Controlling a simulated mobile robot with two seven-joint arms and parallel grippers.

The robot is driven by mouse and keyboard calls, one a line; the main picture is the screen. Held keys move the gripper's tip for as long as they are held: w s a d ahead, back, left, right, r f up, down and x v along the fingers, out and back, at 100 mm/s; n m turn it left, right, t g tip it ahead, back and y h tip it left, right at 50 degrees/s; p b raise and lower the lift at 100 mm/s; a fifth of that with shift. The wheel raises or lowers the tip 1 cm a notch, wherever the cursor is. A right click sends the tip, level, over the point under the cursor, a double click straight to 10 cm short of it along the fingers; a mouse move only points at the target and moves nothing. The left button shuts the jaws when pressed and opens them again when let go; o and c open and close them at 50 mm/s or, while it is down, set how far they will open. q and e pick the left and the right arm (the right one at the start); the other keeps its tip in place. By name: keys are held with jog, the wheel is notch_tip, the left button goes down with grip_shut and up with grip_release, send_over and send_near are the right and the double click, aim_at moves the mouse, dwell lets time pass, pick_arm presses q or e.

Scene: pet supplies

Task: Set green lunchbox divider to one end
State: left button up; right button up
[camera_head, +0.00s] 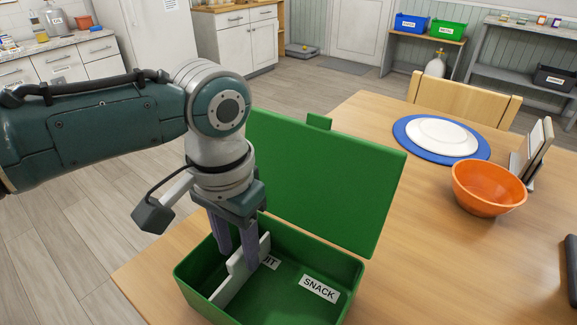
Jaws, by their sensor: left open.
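The green lunchbox (345,277) stands open on the wooden table, its lid (330,180) raised at the back. A white divider (228,291) stands upright inside, left of the middle. My left gripper (236,252) points down into the box with its purple fingers apart. One finger is on each side of the divider's upper part; I cannot tell whether they touch it. A "SNACK" label (319,288) lies on the floor right of the divider. Another label (270,262), ending in "IT", is partly hidden by the gripper. My right gripper is out of view.
An orange bowl (488,190), a white plate (442,137) on a blue mat (402,134), and a tablet-like stand (532,153) are on the table to the right. A chair back (465,98) is behind. The table between lunchbox and bowl is clear.

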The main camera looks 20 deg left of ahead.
aim_at(238, 252)
pick_arm(q)
notch_tip(238, 252, up, 10)
jog(key=p, duration=0.1)
dwell(0.4)
